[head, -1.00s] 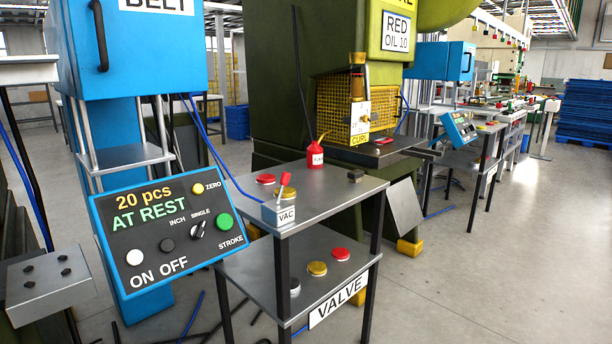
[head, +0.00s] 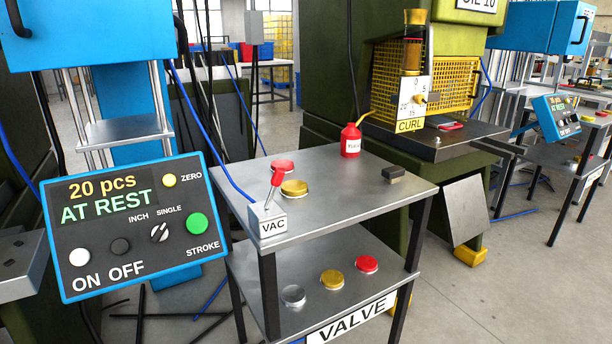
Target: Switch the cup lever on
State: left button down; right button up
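The only lever in view on a labelled box is the red-handled lever (head: 275,188) on the small grey box marked VAC (head: 268,221). It stands at the front left corner of the grey table (head: 340,195), and its red handle tilts up and to the right. No lever marked "cup" is readable. A gold lid (head: 294,188) and a red lid (head: 283,166) lie just behind the box. Neither of my grippers shows in the head view.
A blue-framed control panel (head: 130,272) reading AT REST stands left of the table. A red oil can (head: 351,141) and a dark block (head: 393,174) are on the tabletop. Lids lie on the lower shelf (head: 330,300).

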aim_at(278, 173)
jog(key=i+l+u, duration=0.2)
jog(key=l, duration=0.35)
jog(key=i+l+u, duration=0.2)
jog(key=l, duration=0.35)
jog(key=l+u, duration=0.15)
jog(key=l, duration=0.4)
jog(key=i+l+u, duration=0.2)
jog(key=l, duration=0.4)
jog(key=l+u, duration=0.1)
jog(key=l, duration=0.35)
jog(key=k+l+u, duration=0.1)
jog(key=l, duration=0.3)
jog(key=l+u, duration=0.1)
jog(key=l, duration=0.3)
jog(key=k+l+u, duration=0.1)
jog(key=l, duration=0.35)
jog(key=k+l+u, duration=0.1)
jog(key=l, duration=0.3)
jog(key=k, duration=0.05)
